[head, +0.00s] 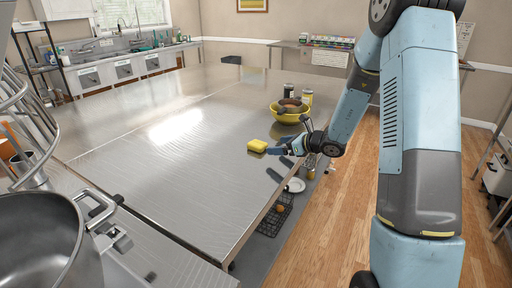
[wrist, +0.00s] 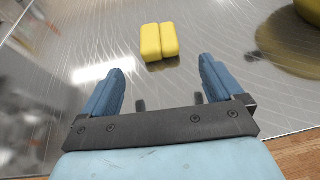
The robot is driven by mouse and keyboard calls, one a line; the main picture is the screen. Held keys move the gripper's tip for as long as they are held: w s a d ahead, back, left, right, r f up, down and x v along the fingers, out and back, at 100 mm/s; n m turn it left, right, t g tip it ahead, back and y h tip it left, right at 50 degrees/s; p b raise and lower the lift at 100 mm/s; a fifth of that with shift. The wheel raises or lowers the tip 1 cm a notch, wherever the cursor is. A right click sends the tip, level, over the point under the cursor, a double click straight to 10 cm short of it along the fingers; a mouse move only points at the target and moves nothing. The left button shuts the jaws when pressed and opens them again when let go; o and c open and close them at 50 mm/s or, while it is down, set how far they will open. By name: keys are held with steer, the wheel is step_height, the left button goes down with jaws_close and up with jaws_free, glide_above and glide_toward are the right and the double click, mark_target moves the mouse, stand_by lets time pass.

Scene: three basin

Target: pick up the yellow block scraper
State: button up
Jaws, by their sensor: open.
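The yellow block scraper (head: 257,146) lies on the steel table (head: 160,185) near its right edge in the head view. In the wrist view the scraper (wrist: 159,41) shows as two yellow lobes side by side, beyond the fingertips and roughly centred between them. My gripper (head: 279,150) is just right of the scraper in the head view. In the wrist view my gripper (wrist: 164,72) has its two blue fingers spread wide with nothing between them. The gap between fingertips and scraper is small, and I see no contact.
A yellow bowl (head: 290,113) with items in it stands behind my gripper, with jars (head: 288,90) beyond it. The bowl edge also shows at the wrist view's upper right. A large metal pot (head: 38,245) is at the near left. The table left of the scraper is clear.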

mark_target(265, 145)
steer(key=shift+x, duration=3.75)
steer(key=c, duration=1.2)
steer(key=shift+r, duration=0.15)
